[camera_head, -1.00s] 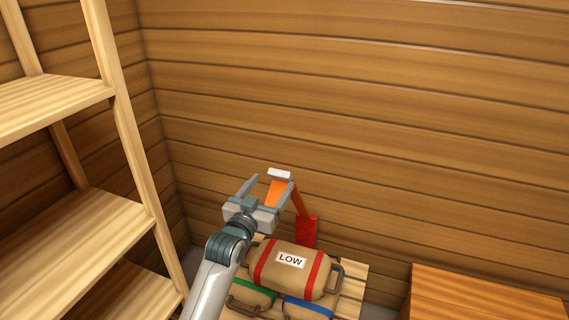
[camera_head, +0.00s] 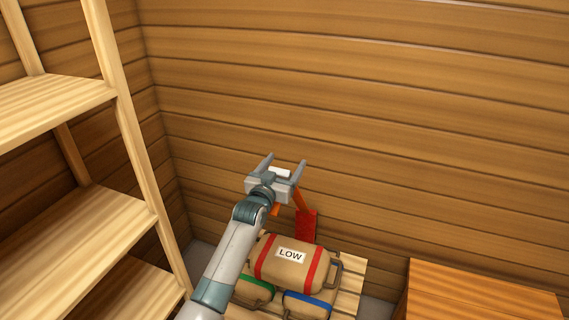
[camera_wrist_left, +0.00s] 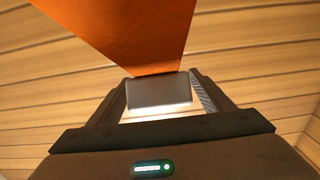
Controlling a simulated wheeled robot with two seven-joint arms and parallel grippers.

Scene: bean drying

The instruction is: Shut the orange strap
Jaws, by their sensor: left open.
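The orange strap (camera_head: 299,199) rises from a red base (camera_head: 307,226) by the back wall, behind the sacks. Its raised end carries a pale grey buckle-like tab (camera_head: 282,174). My left gripper (camera_head: 284,162) is open, with its fingers on either side of the tab. In the left wrist view the strap (camera_wrist_left: 135,35) fills the upper left, and the tab (camera_wrist_left: 158,90) lies between the fingers of my left gripper (camera_wrist_left: 160,88). I cannot tell whether the fingers touch it. The gripper hides part of the strap in the head view. My right gripper is not in view.
A tan sack labelled LOW (camera_head: 291,262) with red bands lies on sacks with green (camera_head: 256,283) and blue (camera_head: 308,299) bands, over a slatted wooden pallet (camera_head: 350,285). Wooden shelves (camera_head: 80,230) stand at left. An orange-brown wooden box (camera_head: 480,290) is at lower right.

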